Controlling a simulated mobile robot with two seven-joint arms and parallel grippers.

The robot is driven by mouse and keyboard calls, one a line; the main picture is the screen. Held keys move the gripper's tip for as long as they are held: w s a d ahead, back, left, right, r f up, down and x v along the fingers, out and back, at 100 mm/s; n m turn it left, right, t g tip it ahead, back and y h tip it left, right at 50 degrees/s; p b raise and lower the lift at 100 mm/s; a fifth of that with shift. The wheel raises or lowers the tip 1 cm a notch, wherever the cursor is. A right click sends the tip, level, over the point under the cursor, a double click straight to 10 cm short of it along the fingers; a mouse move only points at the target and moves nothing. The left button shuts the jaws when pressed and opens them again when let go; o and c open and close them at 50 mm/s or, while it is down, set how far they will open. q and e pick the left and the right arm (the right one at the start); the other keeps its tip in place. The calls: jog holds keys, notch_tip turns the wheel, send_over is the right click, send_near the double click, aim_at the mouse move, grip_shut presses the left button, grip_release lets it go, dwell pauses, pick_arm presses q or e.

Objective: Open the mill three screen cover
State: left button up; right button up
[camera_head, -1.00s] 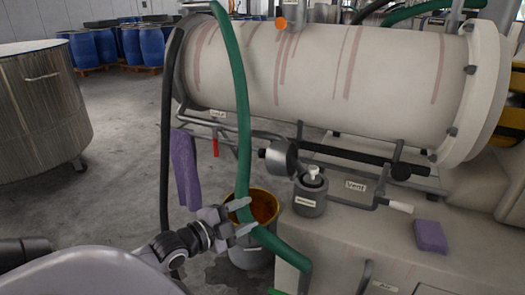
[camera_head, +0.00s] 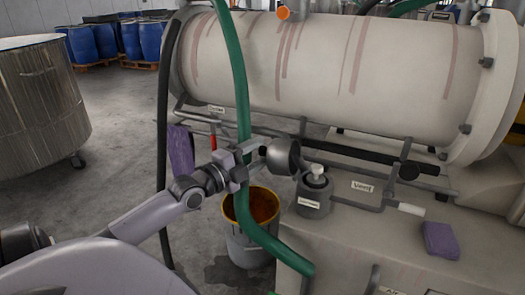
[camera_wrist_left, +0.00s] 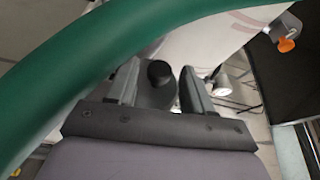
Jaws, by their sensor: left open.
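A grey round cover (camera_head: 283,157) with a black knob is at the middle of the head view, tilted on its side beside a labelled grey pot (camera_head: 313,194) with a white top. My left gripper (camera_head: 255,158) is just left of the cover, its fingers pointing at it. In the left wrist view the black knob (camera_wrist_left: 160,73) shows between the two open fingers (camera_wrist_left: 159,87), with the grey cover (camera_wrist_left: 155,97) behind it. I cannot tell whether the fingers touch the knob. My right gripper is not in view.
A green hose (camera_head: 240,80) hangs right beside my left gripper and crosses close to the wrist camera. A yellow-rimmed bucket (camera_head: 245,245) stands below. A purple cloth (camera_head: 181,150) hangs on the left. A large cream cylinder (camera_head: 340,60) stands behind; a purple block (camera_head: 440,240) lies right.

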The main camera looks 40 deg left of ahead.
pick_arm(q)
jog(key=shift+w+d, duration=0.1)
jog(key=shift+w, duration=0.95)
grip_shut()
jog(key=shift+d+r+m+p, duration=0.15)
jog(key=shift+r+m+p, duration=0.4)
jog(key=shift+p, duration=0.55)
jog(key=shift+w+d+r+m+g+p, duration=0.15)
jog(key=shift+r+m+g+p, duration=0.25)
jog(key=shift+p, duration=0.5)
jog(key=shift+d+p, duration=0.2)
jog(key=shift+p, duration=0.1)
